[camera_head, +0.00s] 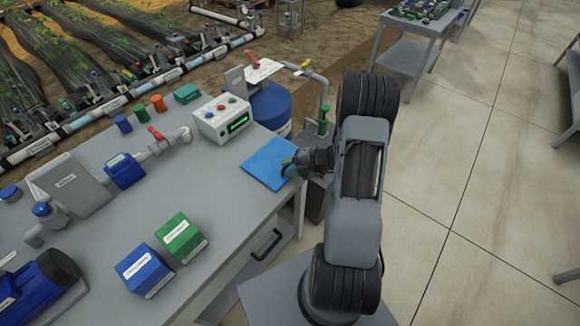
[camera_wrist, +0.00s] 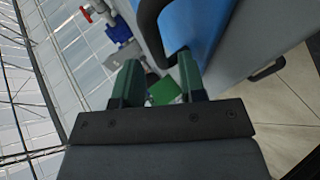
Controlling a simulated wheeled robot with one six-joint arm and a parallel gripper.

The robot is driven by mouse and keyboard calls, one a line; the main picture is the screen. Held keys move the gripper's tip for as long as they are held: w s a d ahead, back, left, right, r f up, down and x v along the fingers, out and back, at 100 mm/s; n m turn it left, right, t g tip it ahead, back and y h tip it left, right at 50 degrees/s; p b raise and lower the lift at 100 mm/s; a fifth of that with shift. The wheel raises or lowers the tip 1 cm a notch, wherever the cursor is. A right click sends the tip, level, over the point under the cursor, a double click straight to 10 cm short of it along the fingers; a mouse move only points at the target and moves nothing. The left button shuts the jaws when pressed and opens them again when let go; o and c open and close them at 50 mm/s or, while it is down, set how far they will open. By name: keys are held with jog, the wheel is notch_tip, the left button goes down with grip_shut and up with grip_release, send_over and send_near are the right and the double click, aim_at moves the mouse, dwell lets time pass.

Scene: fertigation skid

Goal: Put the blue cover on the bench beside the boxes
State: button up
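The blue cover (camera_head: 268,162) is a flat blue panel at the bench's right edge, beyond the green box. It also shows close up in the wrist view (camera_wrist: 200,25), with a black loop handle on its face. My gripper (camera_head: 292,166) is at the cover's right edge. In the wrist view its green fingers (camera_wrist: 158,75) are drawn close together around the handle's lower end. I cannot tell whether the cover touches the bench. A blue box (camera_head: 143,270) and a green box (camera_head: 181,238) stand side by side on the bench (camera_head: 225,210).
A control box (camera_head: 222,118) with coloured buttons stands behind the cover. A pipe with a red-handled valve (camera_head: 160,140) runs along the bench. A blue drum (camera_head: 271,105) stands beyond. Bare bench top lies between the boxes and the cover.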

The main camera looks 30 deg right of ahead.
jog(key=v, duration=1.1)
jog(key=s+a+r+m+g+h, duration=0.1)
jog(key=s+a+r+m+h, duration=0.3)
jog(key=a+r+m, duration=0.4)
jog(key=s+a+r+m+g+h, duration=0.2)
jog(key=s+a+r+m+h, duration=0.3)
jog(key=m, duration=1.2)
jog(key=s+a+r, duration=0.1)
jog(key=a+r, duration=0.3)
jog(key=shift+g+h, duration=0.3)
jog(key=shift+m, duration=0.3)
